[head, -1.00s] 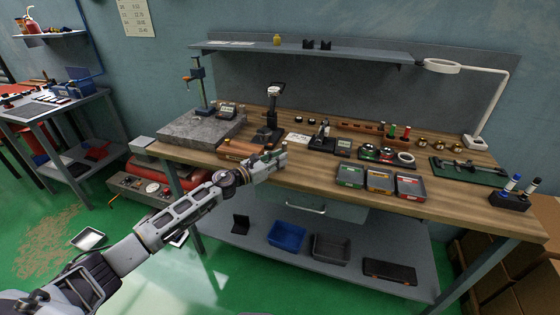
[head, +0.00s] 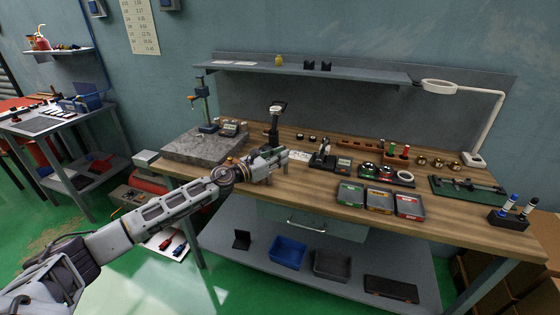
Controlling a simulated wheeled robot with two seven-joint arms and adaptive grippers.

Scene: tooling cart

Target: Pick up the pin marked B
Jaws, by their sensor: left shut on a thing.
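My left gripper (head: 284,156) reaches in from the left and appears above the workbench's front left part, in front of the dial stand. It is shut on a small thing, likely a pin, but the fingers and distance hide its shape. No letter B can be read on any pin here. My right gripper is out of view.
A granite plate (head: 187,147) lies on the bench's left end. Red, yellow and green-labelled trays (head: 380,201) sit at the front middle. A magnifier lamp (head: 440,87) overhangs the back right. Bare wood (head: 450,222) shows at the front right.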

